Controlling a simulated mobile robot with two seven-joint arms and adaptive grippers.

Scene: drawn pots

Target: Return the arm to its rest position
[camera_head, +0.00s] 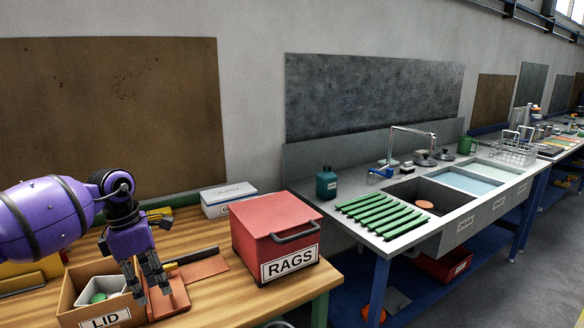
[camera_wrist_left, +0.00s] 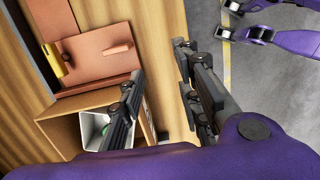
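My left gripper (camera_head: 152,284) is purple with dark fingers and hangs at the right side of an open cardboard box labelled LID (camera_head: 68,299). In the left wrist view its two fingers (camera_wrist_left: 160,103) stand apart with only wooden tabletop between them, so it is open and empty. The left arm is bent out over the table, its fingers pointing down. What looks like my right gripper (camera_wrist_left: 228,20) shows at the upper right of the left wrist view, above the grey floor, its two tips apart. The right gripper is outside the head view.
The box holds a white pot with something green inside (camera_head: 98,297). A reddish-brown board (camera_head: 176,297) lies beside it. A red RAGS box (camera_head: 275,231) and a white box (camera_head: 226,201) stand on the wooden table (camera_head: 225,290). A sink bench (camera_head: 340,214) with a green rack is to the right.

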